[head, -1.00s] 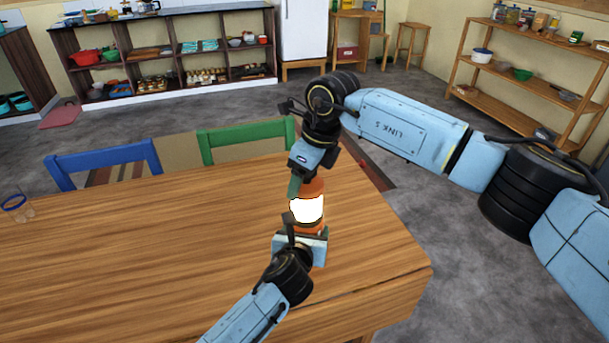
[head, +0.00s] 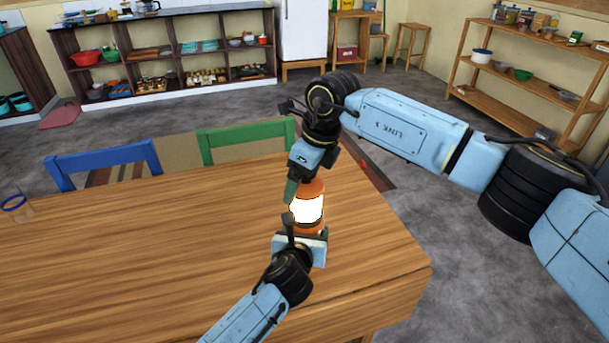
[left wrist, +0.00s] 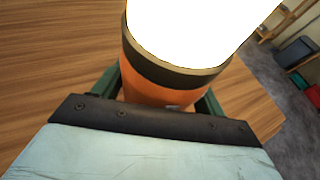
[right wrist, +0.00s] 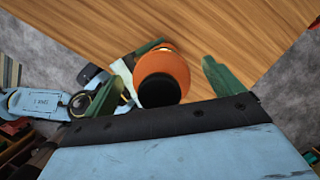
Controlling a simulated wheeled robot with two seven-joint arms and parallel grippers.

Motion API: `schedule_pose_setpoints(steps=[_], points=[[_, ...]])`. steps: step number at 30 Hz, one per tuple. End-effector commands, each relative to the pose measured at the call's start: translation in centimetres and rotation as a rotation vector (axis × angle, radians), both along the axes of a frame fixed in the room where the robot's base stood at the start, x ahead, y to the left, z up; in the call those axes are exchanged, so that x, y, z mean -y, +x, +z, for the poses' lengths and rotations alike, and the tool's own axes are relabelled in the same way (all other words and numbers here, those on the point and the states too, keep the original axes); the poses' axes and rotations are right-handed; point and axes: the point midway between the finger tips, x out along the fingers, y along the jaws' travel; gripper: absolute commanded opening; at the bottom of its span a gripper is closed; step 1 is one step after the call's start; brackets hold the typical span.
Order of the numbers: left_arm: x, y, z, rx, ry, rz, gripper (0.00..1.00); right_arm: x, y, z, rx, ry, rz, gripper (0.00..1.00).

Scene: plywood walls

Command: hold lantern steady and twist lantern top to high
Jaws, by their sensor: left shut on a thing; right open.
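The lantern (head: 307,209) stands on the wooden table near its right end. It has an orange top and base, and its middle glows bright white. My left gripper (head: 303,233) is shut around the orange base, which also shows between its green fingers in the left wrist view (left wrist: 160,92). My right gripper (head: 298,190) is above and beside the lantern's top, pointing down. In the right wrist view, the orange top with a black centre (right wrist: 162,80) lies between the two spread green fingers, with a gap toward the right finger (right wrist: 217,76).
The wooden table (head: 140,250) is clear around the lantern. A glass (head: 17,206) stands at its far left. A blue chair (head: 103,165) and a green chair (head: 245,138) are at the far side. Shelves line the walls.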

Motion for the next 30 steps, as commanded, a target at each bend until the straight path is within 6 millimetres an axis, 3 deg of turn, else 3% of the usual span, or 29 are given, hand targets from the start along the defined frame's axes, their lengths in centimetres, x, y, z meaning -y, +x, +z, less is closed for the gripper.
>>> schedule_pose_setpoints(steps=[5, 15, 21, 30], points=[[-0.1, 0.0, -0.1, -0.002, 0.003, 0.002, 0.33, 0.2, -0.1, 1.0, 0.003, 0.001, 0.000, 0.93], [-0.1, 0.0, -0.1, -0.002, 0.004, 0.002, 0.33, 1.9, -0.9, 7.7, 0.004, 0.001, -0.001, 0.93], [-0.1, 0.0, -0.1, -0.002, 0.004, 0.001, 0.33, 2.6, -1.3, 10.6, 0.002, 0.000, -0.001, 0.93], [-0.1, 0.0, -0.1, -0.002, 0.004, 0.001, 0.33, 2.9, -1.5, 11.6, 0.000, 0.000, -0.001, 0.93]])
